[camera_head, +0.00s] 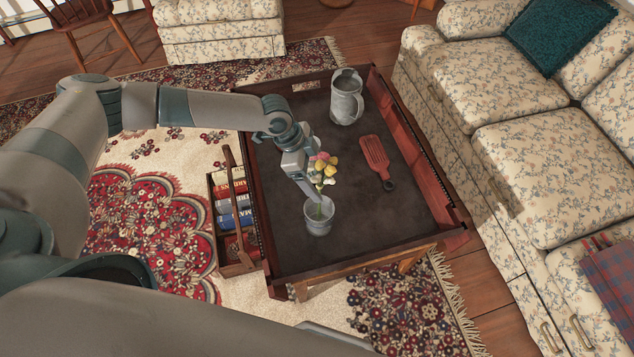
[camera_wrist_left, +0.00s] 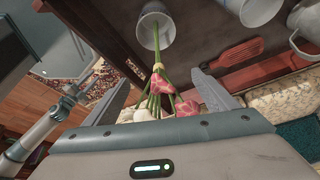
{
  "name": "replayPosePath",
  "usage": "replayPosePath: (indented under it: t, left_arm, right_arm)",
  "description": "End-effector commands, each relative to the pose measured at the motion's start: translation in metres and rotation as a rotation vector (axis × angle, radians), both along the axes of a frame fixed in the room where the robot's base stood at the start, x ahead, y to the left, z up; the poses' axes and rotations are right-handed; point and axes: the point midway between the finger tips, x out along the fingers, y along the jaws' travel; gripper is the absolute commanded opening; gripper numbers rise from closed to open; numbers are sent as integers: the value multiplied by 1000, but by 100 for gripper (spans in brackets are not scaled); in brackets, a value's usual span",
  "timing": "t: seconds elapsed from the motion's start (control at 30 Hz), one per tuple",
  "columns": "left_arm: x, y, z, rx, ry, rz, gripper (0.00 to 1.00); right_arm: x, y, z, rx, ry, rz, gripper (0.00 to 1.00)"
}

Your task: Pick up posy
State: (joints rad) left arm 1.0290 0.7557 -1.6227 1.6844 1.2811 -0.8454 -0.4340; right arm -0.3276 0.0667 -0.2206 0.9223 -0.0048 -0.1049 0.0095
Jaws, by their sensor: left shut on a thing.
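The posy (camera_head: 326,167) is a small bunch of pink, yellow and white flowers with green stems. In the head view its stems reach down into the mouth of a small grey-white cup (camera_head: 319,226) on the table. My left gripper (camera_head: 313,190) points down above the cup, beside the flowers, and is shut on the posy. In the left wrist view the posy (camera_wrist_left: 160,85) lies between the two fingers of my left gripper (camera_wrist_left: 163,92), blooms nearest the palm and stems pointing at the cup (camera_wrist_left: 152,20).
The dark tray-topped table (camera_head: 275,235) has raised red-brown sides. A metal pitcher (camera_head: 346,97) and a red slotted paddle (camera_head: 375,160) stand and lie farther back and right. A wooden rack of books (camera_head: 233,215) is left of the table; a floral sofa (camera_head: 540,140) is right.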

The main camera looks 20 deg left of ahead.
Motion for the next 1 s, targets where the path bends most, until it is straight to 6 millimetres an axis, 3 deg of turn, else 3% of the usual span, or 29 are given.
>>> replayPosePath:
  t: [0.2, 0.4, 1.0]
  left_arm:
    - [0, 0, 36, 0, -4, -1, 43]
    - [0, 0, 55, -1, -2, -1, 43]
    - [0, 0, 58, 0, 0, -1, 43]
  right_arm:
    - [23, 8, 8, 17, -59, 1, 31]
    - [34, 14, 14, 28, -89, 2, 31]
    - [32, 16, 14, 30, -87, 2, 31]
